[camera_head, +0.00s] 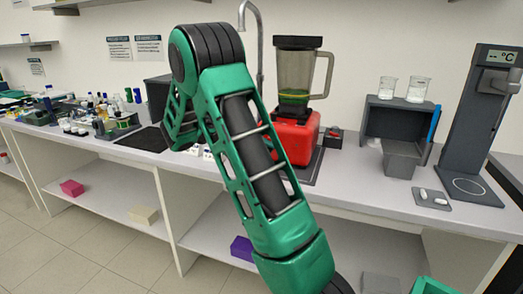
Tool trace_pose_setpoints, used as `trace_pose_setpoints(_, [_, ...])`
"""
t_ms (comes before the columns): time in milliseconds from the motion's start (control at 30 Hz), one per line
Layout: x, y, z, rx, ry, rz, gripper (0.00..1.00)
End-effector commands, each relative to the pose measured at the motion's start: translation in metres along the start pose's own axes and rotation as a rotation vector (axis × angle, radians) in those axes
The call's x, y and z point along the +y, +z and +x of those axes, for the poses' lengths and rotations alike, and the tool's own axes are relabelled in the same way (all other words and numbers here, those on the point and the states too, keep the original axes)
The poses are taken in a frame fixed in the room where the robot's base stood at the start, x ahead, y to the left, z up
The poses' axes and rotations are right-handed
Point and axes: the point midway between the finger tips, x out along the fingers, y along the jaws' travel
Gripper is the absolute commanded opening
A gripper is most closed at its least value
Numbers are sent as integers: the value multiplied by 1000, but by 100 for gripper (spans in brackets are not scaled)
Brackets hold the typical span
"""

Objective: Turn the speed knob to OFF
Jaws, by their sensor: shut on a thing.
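A blender with a red base (299,138) stands on the counter, just right of my raised green arm. Its clear jar (297,75) has a dark lid, a pale handle and something green near the bottom. I cannot make out the speed knob; my arm covers the left and lower front of the base. My arm rises from the bottom right to a dark elbow, then bends down on the left. My gripper is not visible, apparently hidden behind my own arm links.
A small dark box (333,134) sits right of the blender. Farther right are a dark grey stand (396,121) with two beakers and a tall grey instrument (473,125). Bottles and racks crowd the left counter. A dark mat (143,139) lies left of my arm.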

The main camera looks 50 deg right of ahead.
Motion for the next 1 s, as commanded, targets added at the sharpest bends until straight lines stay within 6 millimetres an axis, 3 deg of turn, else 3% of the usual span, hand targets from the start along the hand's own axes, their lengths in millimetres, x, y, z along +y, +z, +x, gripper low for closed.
trace_pose_setpoints(833, [-7, -3, -3, 13, 91, -105, 10])
trace_pose_setpoints(867, [-7, -3, -3, 13, 90, -105, 34])
trace_pose_setpoints(900, [-7, -3, -3, 12, 91, -105, 44])
trace_pose_setpoints(933, [-7, -3, -3, 12, 91, -105, 51])
trace_pose_setpoints(1000, [-6, -2, -3, 10, 93, -104, 51])
